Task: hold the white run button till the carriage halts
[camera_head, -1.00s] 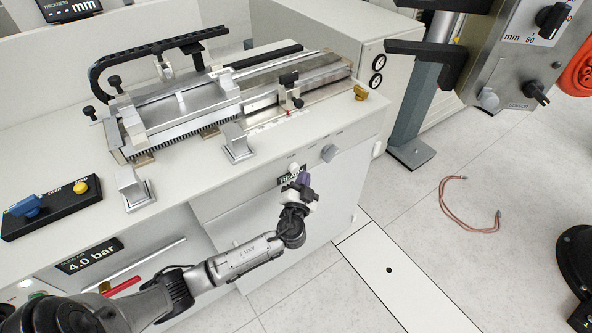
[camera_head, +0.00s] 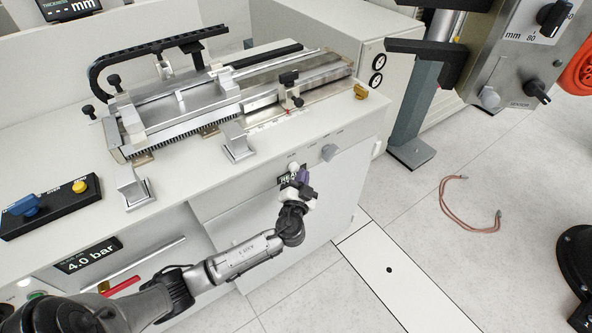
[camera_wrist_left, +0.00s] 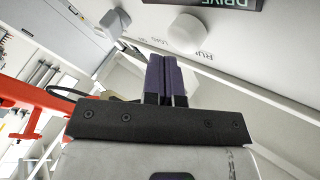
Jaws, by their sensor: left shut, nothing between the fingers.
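The white run button (camera_head: 294,166) is a small round knob on the front of the bench, just above a dark display. In the left wrist view the white button (camera_wrist_left: 186,33) stands out from the panel beside its RUN label. My left gripper (camera_head: 304,174) is shut and empty, its purple fingers just below and right of the button. In the left wrist view the gripper's fingertips (camera_wrist_left: 166,60) appear close below the button, and I cannot tell whether they touch it. The metal carriage (camera_head: 225,90) sits on the rail device on the bench top. My right gripper is out of view.
A grey knob (camera_head: 329,152) is right of the button. The display (camera_wrist_left: 222,3) reads DRIVE in the wrist view. Two metal blocks (camera_head: 236,142) (camera_head: 131,188) stand near the bench's front edge. A copper-coloured cable (camera_head: 451,212) lies on the floor.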

